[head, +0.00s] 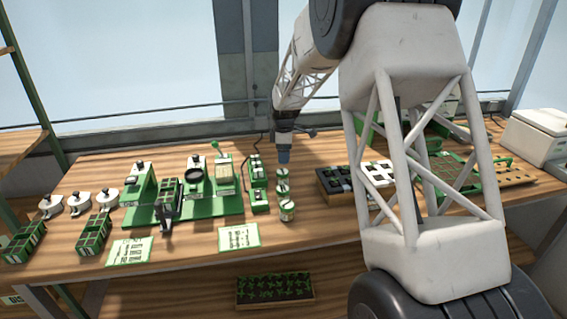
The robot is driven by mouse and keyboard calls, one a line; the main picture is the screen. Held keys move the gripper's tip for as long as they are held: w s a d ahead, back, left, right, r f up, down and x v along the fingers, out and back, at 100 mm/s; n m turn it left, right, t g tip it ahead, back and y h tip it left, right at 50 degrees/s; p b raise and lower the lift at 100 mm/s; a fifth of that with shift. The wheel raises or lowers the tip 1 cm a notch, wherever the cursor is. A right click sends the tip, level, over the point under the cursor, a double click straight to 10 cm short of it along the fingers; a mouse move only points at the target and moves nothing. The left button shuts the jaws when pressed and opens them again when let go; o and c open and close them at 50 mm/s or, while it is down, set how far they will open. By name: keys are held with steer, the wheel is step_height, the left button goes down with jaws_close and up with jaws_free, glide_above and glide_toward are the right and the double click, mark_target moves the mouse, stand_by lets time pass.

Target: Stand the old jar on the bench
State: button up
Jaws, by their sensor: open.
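Several small jars stand in a short row on the wooden bench (330,228), right of the green seeder. The nearest jar (287,211) is pale with a green band, and a middle jar (282,190) and a far jar (282,174) stand behind it. I cannot tell which one is the old jar. My gripper (284,160) points down at the far end of the row, just above or behind the far jar. Its fingers are too small to make out, and no held object shows.
The green seeder base (190,212) with its stations fills the bench's middle left. A white-and-green block (259,200) stands close left of the jars. A dark tray (335,190) lies to the right. Two paper sheets (239,237) lie in front. My arm hides part of the right side.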

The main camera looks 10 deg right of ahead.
steer(key=shift+r, duration=0.95)
steer(key=s+r+m, duration=0.2)
steer(key=s+r, duration=0.3)
steer(key=s, duration=0.4)
steer(key=s+r+m+t, duration=0.1)
steer(key=s+r+m, duration=0.25)
steer(key=s, duration=0.45)
steer(key=s+r+m, duration=0.2)
steer(key=s+r, duration=0.3)
steer(key=s, duration=0.4)
steer(key=s+f+m+t, duration=0.1)
steer(key=s+m, duration=0.7)
steer(key=s, duration=2.1)
steer(key=shift+s+a+f+t, duration=0.2)
steer(key=shift+a+f+t, duration=0.15)
steer(key=shift+a, duration=0.1)
